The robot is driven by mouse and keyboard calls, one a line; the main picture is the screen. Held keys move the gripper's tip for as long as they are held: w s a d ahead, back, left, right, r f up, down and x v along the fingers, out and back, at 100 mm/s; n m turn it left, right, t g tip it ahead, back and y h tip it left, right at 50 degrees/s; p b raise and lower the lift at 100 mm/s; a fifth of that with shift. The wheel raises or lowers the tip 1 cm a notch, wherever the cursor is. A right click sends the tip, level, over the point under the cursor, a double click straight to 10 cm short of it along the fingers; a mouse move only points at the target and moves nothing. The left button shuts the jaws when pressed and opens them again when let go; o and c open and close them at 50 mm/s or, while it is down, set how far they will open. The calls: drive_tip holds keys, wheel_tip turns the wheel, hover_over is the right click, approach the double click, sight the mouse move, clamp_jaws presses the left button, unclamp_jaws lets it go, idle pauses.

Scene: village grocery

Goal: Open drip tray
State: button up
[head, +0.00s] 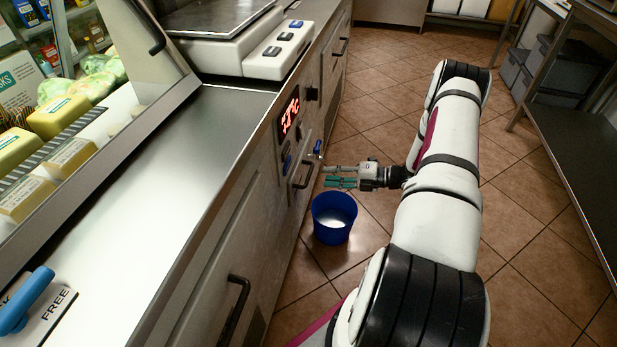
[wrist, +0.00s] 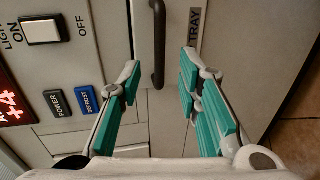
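The drip tray front is a grey panel with a dark bar handle (head: 302,174) low on the counter's side. In the wrist view the dark handle (wrist: 158,45) runs upright in the picture, beside a label reading "TRAY" (wrist: 194,30). The tray front looks shut, flush with the panels around it. My gripper (head: 325,176) is open and empty, just right of the handle in the head view. In the wrist view its teal-padded fingers (wrist: 160,68) lie on either side of the handle's lower end. A small gap seems to separate fingertips and handle.
A blue bucket (head: 335,218) stands on the tiled floor below my gripper. Beside the handle are a red lit display (head: 289,117), a blue "DEFROST" button (wrist: 85,99) and a light switch (wrist: 42,31). A dark shelf table (head: 570,150) stands right, with open floor between.

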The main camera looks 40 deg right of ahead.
sight(310, 173)
drive_tip(key=b+x, duration=0.1)
drive_tip(key=x, duration=0.6)
drive_tip(key=shift+w+a, duration=0.2)
drive_tip(key=shift+w, duration=0.05)
clamp_jaws()
